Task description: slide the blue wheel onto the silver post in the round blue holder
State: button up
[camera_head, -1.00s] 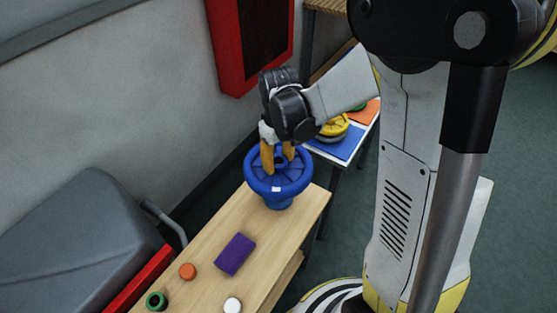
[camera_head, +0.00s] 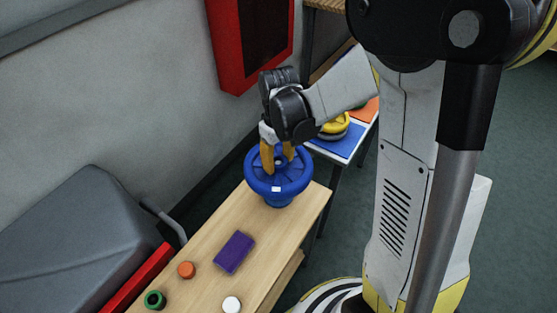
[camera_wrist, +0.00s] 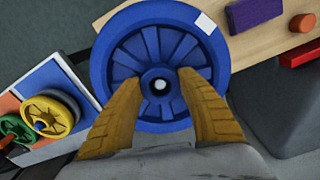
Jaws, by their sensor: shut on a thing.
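The blue wheel (camera_head: 304,177) has a thick rim, spokes and a white mark on its rim. It lies about level on or just over the round blue holder (camera_head: 279,202); the head view does not show whether it is fully down. In the wrist view, the wheel (camera_wrist: 105,60) shows from above, and a bright round tip, the silver post (camera_wrist: 161,85), shows in the hub's centre hole. My gripper (camera_head: 277,158) reaches down inside the rim, its two orange fingers shut on the hub. It also shows in the wrist view (camera_wrist: 160,80). The rest of the post is hidden.
The wooden bench (camera_head: 205,240) carries a purple block (camera_head: 234,252), an orange piece (camera_head: 186,270), a green ring (camera_head: 155,300) and a white piece (camera_head: 231,304). A side table (camera_head: 340,145) holds a yellow wheel (camera_head: 336,125). A red wall box (camera_head: 245,45) hangs behind my gripper.

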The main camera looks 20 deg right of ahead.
jog(key=shift+f+b, duration=1.5)
jog(key=shift+b, duration=0.05)
dwell(3.5)
jog(key=o, duration=1.5)
jog(key=shift+c, duration=0.2)
jog(key=shift+r, duration=0.1)
jog(key=shift+r+p, duration=1.1)
jog(key=shift+r, duration=0.3)
jog(key=shift+r, duration=0.1)
jog(key=shift+r+p, duration=2.6)
jog(key=shift+r, duration=0.8)
